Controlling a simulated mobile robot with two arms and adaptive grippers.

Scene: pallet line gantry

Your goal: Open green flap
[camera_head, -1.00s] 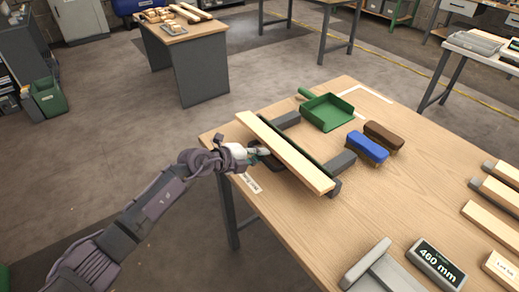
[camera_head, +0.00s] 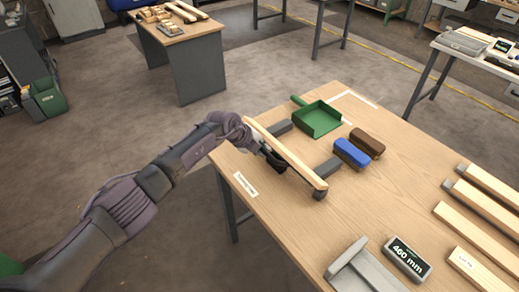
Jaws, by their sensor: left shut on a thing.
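I see no green flap clearly now; any green part behind or under the slat is hidden. My left gripper (camera_head: 271,157) is at the slat's left side, near its middle, with its dark fingers low against it. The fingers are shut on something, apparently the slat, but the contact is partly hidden. A green dustpan (camera_head: 318,118) lies open side up beyond the slat. My right gripper is not in view.
A grey T-shaped fixture (camera_head: 366,272) and a 460 mm display (camera_head: 408,260) stand at the front. Several slats lie at right. The wooden table (camera_head: 390,195) has clear middle space.

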